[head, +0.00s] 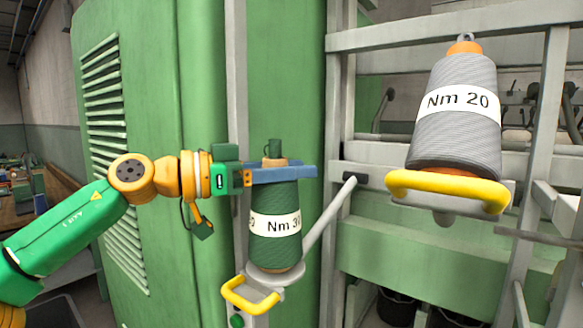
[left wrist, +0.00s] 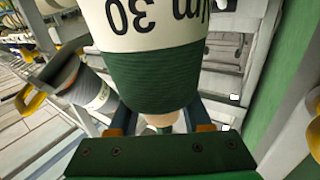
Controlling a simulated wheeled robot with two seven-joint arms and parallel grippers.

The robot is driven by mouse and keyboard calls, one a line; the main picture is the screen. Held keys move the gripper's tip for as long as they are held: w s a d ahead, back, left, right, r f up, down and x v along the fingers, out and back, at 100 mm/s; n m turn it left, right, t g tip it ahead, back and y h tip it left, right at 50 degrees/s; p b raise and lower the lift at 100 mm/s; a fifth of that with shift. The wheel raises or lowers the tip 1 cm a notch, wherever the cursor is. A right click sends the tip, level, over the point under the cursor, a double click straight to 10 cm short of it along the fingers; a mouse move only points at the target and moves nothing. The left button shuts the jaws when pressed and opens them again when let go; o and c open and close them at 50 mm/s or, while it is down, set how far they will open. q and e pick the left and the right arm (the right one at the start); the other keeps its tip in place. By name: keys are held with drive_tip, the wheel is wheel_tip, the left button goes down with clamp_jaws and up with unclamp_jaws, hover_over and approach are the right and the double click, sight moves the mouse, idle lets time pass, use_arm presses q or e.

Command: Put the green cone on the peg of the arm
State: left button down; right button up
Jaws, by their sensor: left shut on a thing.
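The green cone (head: 275,206), with a white "Nm 30" band, hangs upright with its narrow end up. My left gripper (head: 290,174) is shut on its top, blue fingers reaching across from the left. In the left wrist view the cone (left wrist: 155,75) fills the middle, with its narrow tip between the fingers (left wrist: 165,123). The grey arm (head: 328,220) slopes down from the frame to a round plate (head: 275,276) with a yellow handle (head: 250,295), at the cone's bottom. The peg is hidden; I cannot tell whether the cone is around it or touching the plate.
A grey "Nm 20" cone (head: 457,110) sits at the right above another yellow handle (head: 447,190). The green machine cabinet (head: 155,130) stands behind my left arm. Grey frame posts (head: 340,120) and rails stand close to the right of the green cone.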

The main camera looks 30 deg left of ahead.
use_arm(q)
drive_tip(key=shift+c, duration=1.3)
unclamp_jaws()
drive_tip(key=shift+s+d, duration=0.1)
drive_tip(key=shift+s+a, duration=0.15)
drive_tip(key=shift+a, duration=0.05)
drive_tip(key=b+v, duration=0.3)
drive_tip(key=v, duration=0.3)
drive_tip(key=shift+s+a, duration=0.25)
drive_tip(key=shift+s, duration=0.05)
drive_tip(key=shift+w+d+r, duration=0.1)
